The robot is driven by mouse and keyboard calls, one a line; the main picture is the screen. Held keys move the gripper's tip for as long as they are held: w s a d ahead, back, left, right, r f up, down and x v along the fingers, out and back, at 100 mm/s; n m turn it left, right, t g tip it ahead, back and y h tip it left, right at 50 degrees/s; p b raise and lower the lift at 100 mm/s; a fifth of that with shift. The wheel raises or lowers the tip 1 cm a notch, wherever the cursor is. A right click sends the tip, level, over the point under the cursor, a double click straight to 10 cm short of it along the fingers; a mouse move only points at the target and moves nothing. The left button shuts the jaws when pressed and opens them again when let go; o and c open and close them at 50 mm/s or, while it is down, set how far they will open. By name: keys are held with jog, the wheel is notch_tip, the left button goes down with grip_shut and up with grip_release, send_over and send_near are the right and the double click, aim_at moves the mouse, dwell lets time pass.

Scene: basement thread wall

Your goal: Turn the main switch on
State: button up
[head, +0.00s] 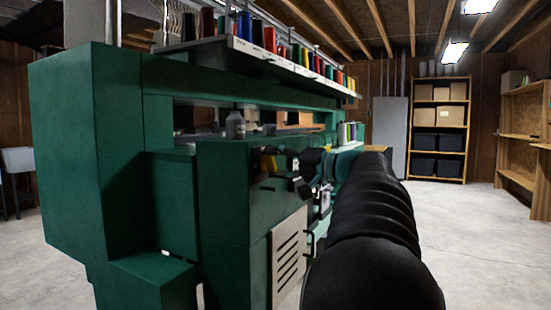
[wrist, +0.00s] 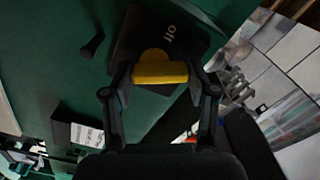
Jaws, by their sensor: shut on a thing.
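The main switch has a yellow handle (wrist: 158,72) on a dark plate (wrist: 133,38) marked "off", set on a green panel in the wrist view. My gripper (wrist: 160,84) has one finger on each side of the handle and is shut on it. The handle's wide bar lies crosswise in the picture, with a rounded part toward the "off" lettering. My black arm hides part of the machine there.
The large green machine (head: 95,150) fills the left, with a shelf of thread spools (head: 245,27) above. A slotted panel (head: 287,258) sits below the switch. A black knob (wrist: 92,44) is beside the plate. Clear concrete floor (head: 460,230) lies right, before shelves (head: 438,120).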

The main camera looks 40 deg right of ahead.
jog(key=shift+d+m+p, duration=0.15)
jog(key=shift+m+p, duration=1.55)
jog(key=shift+m, duration=1.2)
jog(key=shift+w, duration=0.1)
jog(key=o, duration=1.2)
jog(key=shift+c, duration=0.2)
jog(key=v, duration=1.2)
